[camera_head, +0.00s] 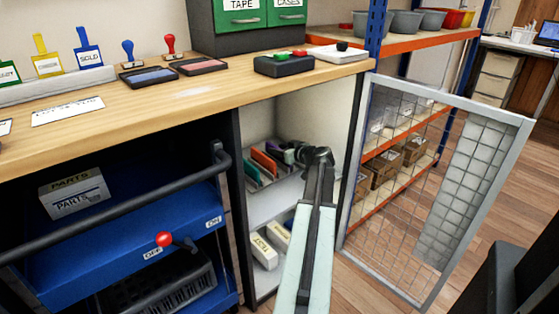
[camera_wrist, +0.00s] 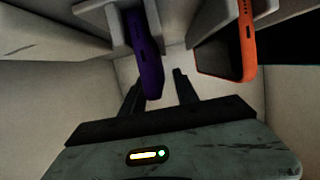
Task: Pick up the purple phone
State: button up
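The purple phone (camera_wrist: 148,58) stands on edge in a pale slotted rack (camera_wrist: 98,20) in the wrist view. My gripper (camera_wrist: 157,88) is open, with one dark finger on each side of the phone's near end. Gaps seem to remain between the fingers and the phone, so it is not clamped. In the head view my gripper (camera_head: 302,153) reaches into the cabinet at the right end of the phone rack. The purple phone is hard to make out there, partly hidden by the gripper.
An orange phone (camera_wrist: 248,45) stands in the slot to the right. More coloured phones, including an orange one (camera_head: 264,164), stand further left in the rack. The cabinet's mesh door (camera_head: 425,200) is open to the right. The wooden worktop (camera_head: 190,92) lies above.

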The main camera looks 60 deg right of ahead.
jog(key=shift+w+d+f, duration=0.15)
jog(key=shift+w, duration=0.25)
grip_shut()
dwell(1.1)
